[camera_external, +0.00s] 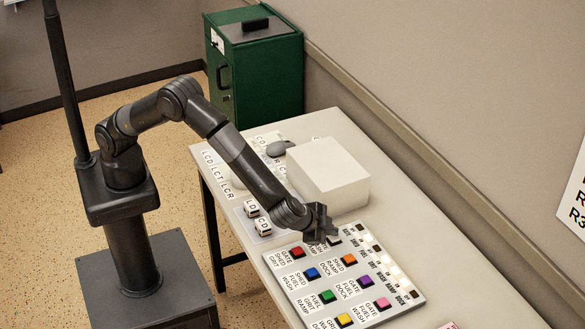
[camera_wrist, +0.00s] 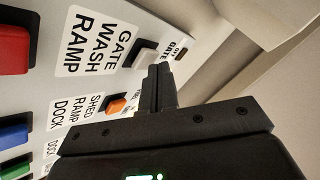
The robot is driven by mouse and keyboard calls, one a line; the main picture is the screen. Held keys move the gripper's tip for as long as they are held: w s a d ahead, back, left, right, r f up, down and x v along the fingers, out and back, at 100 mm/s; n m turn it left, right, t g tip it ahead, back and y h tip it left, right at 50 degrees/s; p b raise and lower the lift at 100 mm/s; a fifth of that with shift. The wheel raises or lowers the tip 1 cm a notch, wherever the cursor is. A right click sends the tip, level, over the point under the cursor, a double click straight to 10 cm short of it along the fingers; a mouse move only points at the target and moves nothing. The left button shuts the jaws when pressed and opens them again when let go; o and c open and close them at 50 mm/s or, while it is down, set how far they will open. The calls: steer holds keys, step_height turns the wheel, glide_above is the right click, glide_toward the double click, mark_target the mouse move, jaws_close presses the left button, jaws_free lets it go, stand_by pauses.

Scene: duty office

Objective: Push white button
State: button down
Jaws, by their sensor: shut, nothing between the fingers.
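The white button (camera_wrist: 145,56) sits on a dark square base on the sloping button panel (camera_external: 291,278), beside the label "GATE WASH RAMP" in the wrist view. My gripper (camera_wrist: 158,72) is shut and empty. Its fingertips cover the lower right part of the white button in the wrist view; I cannot tell whether they touch it. In the external view, my gripper (camera_external: 329,238) is over the panel's far end and mostly hides the white button.
Other buttons are close by: red (camera_external: 297,252), orange (camera_external: 349,259), blue (camera_external: 312,273) and purple (camera_external: 366,281). A column of white indicators (camera_external: 381,264) runs along the panel's right side. A white box (camera_external: 327,178) stands just behind my gripper.

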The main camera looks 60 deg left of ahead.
mark_target(330, 238)
steer(key=shift+r, duration=0.2)
steer(key=shift+r, duration=3)
